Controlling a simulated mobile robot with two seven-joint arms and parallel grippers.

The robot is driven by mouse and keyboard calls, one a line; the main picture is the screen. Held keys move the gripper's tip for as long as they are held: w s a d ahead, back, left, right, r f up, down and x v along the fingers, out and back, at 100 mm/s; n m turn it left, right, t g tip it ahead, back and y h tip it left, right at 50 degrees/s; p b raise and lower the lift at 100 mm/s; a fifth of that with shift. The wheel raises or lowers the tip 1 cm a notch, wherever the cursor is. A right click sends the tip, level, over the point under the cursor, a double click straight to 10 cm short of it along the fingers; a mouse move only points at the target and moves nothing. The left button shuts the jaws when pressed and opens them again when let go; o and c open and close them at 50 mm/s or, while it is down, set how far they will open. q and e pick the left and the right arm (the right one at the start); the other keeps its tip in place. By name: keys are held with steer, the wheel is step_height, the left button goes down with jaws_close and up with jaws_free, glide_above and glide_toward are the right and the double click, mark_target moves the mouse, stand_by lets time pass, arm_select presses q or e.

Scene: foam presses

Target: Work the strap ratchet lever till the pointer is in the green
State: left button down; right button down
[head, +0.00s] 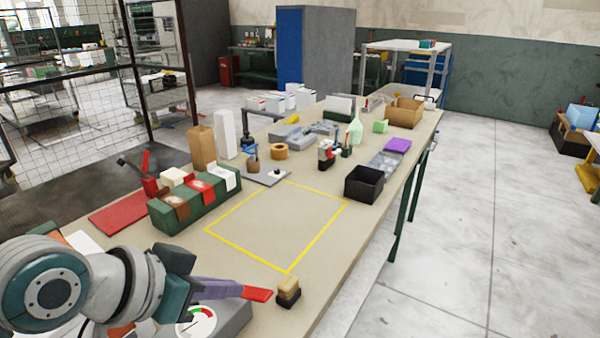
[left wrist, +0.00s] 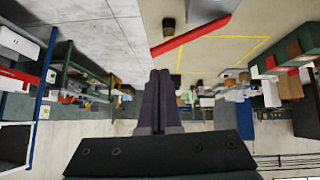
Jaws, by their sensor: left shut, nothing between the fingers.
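My left gripper (head: 240,290) reaches in from the left with its dark purple fingers shut and empty. The red lever (head: 257,294) shows just beyond the fingertips in the head view, the rest of it hidden behind the fingers. In the left wrist view the lever is a long red bar (left wrist: 190,37) beyond the shut fingers (left wrist: 160,75); whether they touch is unclear. A grey housing (head: 235,324) sits below the gripper. On it is a white round dial (head: 197,321) with red and green marks, partly cut off by my arm; its pointer is too small to read. My right gripper is not visible.
A tan-and-black block (head: 288,291) stands close to the lever's tip. A yellow outlined square (head: 280,225) on the bench is clear. A green box with straps (head: 196,200), a black bin (head: 364,184) and a red mat (head: 118,214) lie further back.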

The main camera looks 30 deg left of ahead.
arm_select(q)
steer(key=shift+v, duration=2)
steer(key=shift+a, duration=0.2)
